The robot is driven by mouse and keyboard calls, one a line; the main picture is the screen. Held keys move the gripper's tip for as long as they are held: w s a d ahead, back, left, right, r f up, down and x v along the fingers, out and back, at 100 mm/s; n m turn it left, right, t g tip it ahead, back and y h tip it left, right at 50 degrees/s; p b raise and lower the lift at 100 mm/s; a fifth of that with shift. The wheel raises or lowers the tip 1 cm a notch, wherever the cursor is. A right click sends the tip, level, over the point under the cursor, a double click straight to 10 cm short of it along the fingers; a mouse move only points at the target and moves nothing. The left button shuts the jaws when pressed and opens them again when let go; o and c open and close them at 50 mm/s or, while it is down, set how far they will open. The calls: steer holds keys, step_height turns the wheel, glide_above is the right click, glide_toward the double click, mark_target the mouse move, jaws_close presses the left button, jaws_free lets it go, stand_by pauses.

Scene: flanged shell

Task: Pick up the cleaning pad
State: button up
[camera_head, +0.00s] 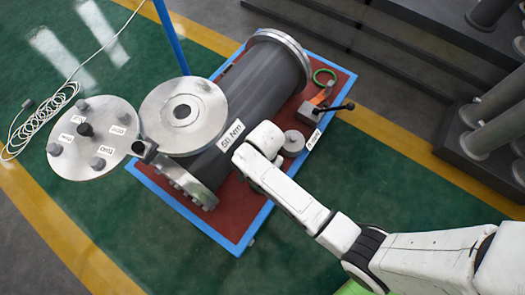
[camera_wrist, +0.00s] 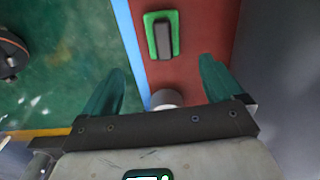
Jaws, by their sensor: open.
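The cleaning pad (camera_wrist: 153,48), a green rectangle with a dark grey block-shaped handle on top, lies on the red board in the wrist view. It is beyond my gripper (camera_wrist: 158,75), a little above the fingertips in the picture and not between them. My gripper is open, its two teal fingers spread wide and empty. In the head view my white arm reaches over the board from the lower right. There the jaws are hidden by the wrist, and I cannot make out the pad.
A grey flanged shell (camera_head: 262,82) lies on the blue-edged red board (camera_head: 219,220). A round flange (camera_head: 205,100) is at its left end, and a cover plate (camera_head: 75,155) is further left. A grey disc (camera_head: 293,142) and a black-handled tool (camera_head: 328,108) are beside my wrist.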

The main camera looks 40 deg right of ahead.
steer(key=shift+m, duration=0.4)
steer(key=f, duration=0.2)
steer(key=f+b, duration=0.1)
steer(key=f, duration=0.1)
steer(key=f+b, duration=0.1)
steer(key=f, duration=0.1)
steer(key=shift+w+a, duration=0.2)
steer(key=shift+w, duration=0.1)
steer(key=shift+d+f+b, duration=0.1)
steer(key=shift+f+b, duration=1.9)
steer(key=shift+f, duration=1.1)
steer(key=shift+c, duration=0.3)
steer(key=c, duration=1.1)
steer(key=shift+r, duration=0.15)
steer(key=shift+c, duration=0.2)
